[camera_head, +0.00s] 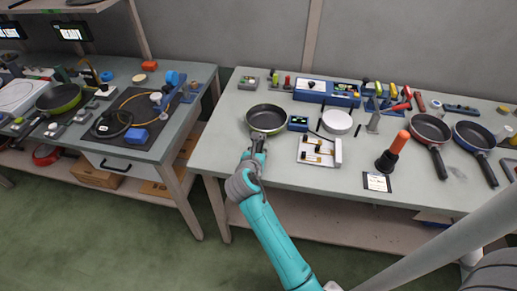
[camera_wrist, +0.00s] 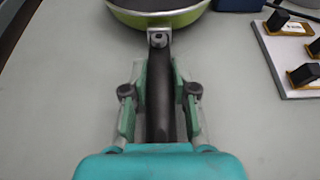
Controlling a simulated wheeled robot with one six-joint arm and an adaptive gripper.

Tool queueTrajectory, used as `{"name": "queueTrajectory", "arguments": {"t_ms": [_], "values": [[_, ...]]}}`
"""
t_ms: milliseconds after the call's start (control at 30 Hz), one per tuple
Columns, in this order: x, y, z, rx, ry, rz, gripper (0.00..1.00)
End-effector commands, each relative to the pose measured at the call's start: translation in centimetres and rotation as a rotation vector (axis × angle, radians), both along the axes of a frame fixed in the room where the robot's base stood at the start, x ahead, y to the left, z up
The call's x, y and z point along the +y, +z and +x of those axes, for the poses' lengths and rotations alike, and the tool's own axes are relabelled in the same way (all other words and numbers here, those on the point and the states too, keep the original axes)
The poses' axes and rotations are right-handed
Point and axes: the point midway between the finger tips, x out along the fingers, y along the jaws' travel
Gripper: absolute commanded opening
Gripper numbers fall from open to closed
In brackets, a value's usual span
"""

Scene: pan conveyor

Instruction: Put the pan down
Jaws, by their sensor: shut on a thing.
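A green-sided frying pan (camera_head: 266,118) with a dark inside is over the left front part of the right-hand table (camera_head: 225,160). Its dark handle points toward me. My gripper (camera_head: 258,145) is shut on this handle. In the wrist view the gripper's fingers (camera_wrist: 160,95) sit on both sides of the dark handle, and the pan's green rim (camera_wrist: 160,18) shows at the top. The pan looks level and at or close to the tabletop; I cannot tell whether it touches. The underside of the pan is hidden.
A small blue device (camera_head: 298,123) stands just right of the pan, and a white board with dark pieces (camera_head: 318,151) is nearby. Two more pans, one red (camera_head: 430,128) and one blue (camera_head: 474,137), lie at the right. The table left of the pan is clear.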

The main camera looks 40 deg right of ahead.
Motion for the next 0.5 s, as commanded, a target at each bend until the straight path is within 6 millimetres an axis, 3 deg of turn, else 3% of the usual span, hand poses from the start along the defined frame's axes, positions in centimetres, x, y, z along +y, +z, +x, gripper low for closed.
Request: {"name": "queueTrajectory", "arguments": {"t_ms": [167, 200, 300, 500], "values": [[-0.01, 0.0, 0.04, -0.001, 0.0, -0.002, 0.0], [0.0, -0.18, 0.0, 0.001, 0.0, 0.001, 0.3], [0.0, -0.14, 0.0, 0.0, 0.0, 0.0, 0.52], [0.0, -0.13, 0.01, 0.0, 0.0, 0.0, 0.52]]}}
